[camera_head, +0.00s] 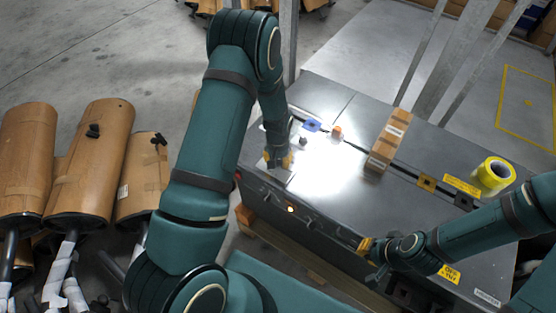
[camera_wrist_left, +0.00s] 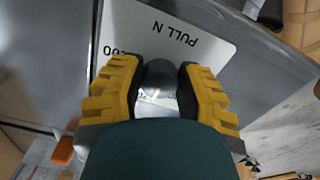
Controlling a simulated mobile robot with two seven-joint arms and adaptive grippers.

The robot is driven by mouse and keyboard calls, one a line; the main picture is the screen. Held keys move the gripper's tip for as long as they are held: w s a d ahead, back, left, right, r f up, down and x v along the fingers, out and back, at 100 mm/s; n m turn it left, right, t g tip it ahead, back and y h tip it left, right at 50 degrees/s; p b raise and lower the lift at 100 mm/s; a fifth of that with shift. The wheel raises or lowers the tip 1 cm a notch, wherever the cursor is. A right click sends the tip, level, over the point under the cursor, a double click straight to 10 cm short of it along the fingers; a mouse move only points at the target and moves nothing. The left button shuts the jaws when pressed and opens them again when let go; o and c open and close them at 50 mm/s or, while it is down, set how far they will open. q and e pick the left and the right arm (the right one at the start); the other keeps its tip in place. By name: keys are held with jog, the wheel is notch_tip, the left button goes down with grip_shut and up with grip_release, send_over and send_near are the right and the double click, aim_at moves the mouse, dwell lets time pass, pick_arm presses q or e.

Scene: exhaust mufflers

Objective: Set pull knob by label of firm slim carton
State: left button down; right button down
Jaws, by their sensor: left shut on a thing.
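My left gripper (camera_head: 278,160) is over the left end of the grey metal cabinet top. In the left wrist view its yellow fingers (camera_wrist_left: 160,90) are closed around a dark round knob (camera_wrist_left: 158,74). A white label (camera_wrist_left: 170,35) with upside-down text "PULL N" lies beside the knob, partly hidden by the fingers. The slim brown carton (camera_head: 389,140) with white stickers stands on the cabinet top, right of my left gripper. My right gripper (camera_head: 368,247) is at the cabinet's front edge, and its fingers are too small to read.
A yellow tape roll (camera_head: 493,175) sits at the cabinet's right end. A blue piece (camera_head: 312,125) and a small orange-brown item (camera_head: 337,132) lie between my left gripper and the carton. Several brown-wrapped mufflers (camera_head: 95,165) stand on the left.

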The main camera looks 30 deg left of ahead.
aim_at(278, 160)
pick_arm(q)
jog(key=shift+s+f, duration=0.1)
jog(key=shift+s, duration=0.05)
jog(key=c, duration=0.6)
grip_release()
jog(key=shift+o, duration=0.2)
jog(key=shift+r, duration=0.2)
jog(key=shift+r, duration=0.35)
notch_tip(278, 160, up, 11)
